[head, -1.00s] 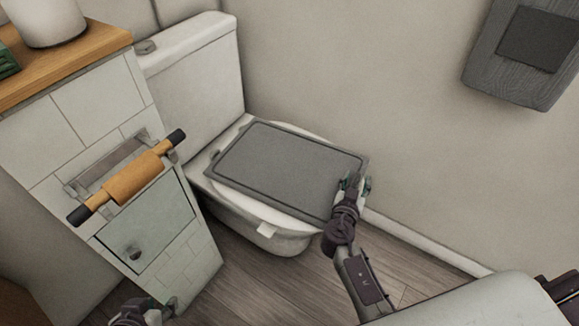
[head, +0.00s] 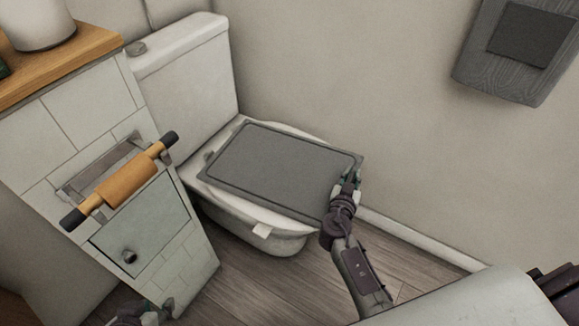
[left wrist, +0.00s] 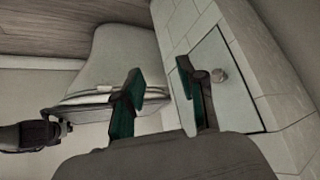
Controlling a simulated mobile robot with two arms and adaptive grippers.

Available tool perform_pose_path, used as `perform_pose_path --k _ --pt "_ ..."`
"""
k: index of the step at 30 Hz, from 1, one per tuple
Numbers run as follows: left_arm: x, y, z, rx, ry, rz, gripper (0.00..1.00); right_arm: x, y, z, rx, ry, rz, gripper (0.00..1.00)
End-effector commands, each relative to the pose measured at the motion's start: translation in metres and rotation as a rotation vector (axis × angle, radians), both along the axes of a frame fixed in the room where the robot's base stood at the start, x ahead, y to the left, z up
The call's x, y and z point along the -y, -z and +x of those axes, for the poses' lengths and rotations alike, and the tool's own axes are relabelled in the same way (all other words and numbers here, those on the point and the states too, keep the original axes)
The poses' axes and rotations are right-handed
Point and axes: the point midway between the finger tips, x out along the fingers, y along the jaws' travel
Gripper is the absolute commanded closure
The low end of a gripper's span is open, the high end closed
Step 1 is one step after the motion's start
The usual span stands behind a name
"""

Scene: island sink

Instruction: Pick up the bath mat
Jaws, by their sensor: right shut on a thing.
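The bath mat (head: 280,166) is a flat dark grey rectangle with a raised border. It lies over the top of the toilet (head: 262,228) in the head view. My right gripper (head: 350,180) is shut on the mat's near right corner. My left gripper (head: 158,308) is low at the bottom left of the head view, in front of the tiled cabinet and apart from the mat. In the left wrist view the left gripper (left wrist: 160,92) has its two fingers spread with nothing between them. The toilet and the mat's edge show beyond its fingers there.
A tiled cabinet (head: 170,262) with a small door and knob stands left of the toilet. A wooden roller (head: 124,182) on a holder juts from it. A grey panel (head: 515,50) hangs on the right wall. Wooden floor (head: 290,288) is clear in front.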

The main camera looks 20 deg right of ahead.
Motion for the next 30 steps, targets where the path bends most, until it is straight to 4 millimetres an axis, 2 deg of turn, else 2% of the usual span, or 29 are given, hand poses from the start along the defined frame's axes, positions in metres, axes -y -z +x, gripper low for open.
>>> perform_pose_path --k 10,14,20,27,30 --pt "-0.003 0.003 -0.007 -0.044 -0.004 0.01 0.6 0.0 -0.009 0.001 0.004 0.001 0.002 1.0" --pt "-0.01 0.008 -0.025 -0.132 -0.013 0.03 0.6 0.0 -0.02 0.001 0.006 0.001 0.003 1.0" --pt "-0.021 0.015 -0.065 -0.325 -0.028 0.068 0.6 0.0 -0.047 0.0 0.007 0.0 0.002 1.0" --pt "-0.02 -0.002 -0.063 -0.318 -0.027 0.066 0.6 0.04 -0.079 -0.041 0.004 0.002 0.0 1.0" --pt "-0.02 -0.004 -0.062 -0.319 -0.026 0.066 0.6 0.053 -0.091 -0.056 0.004 0.001 -0.001 1.0"
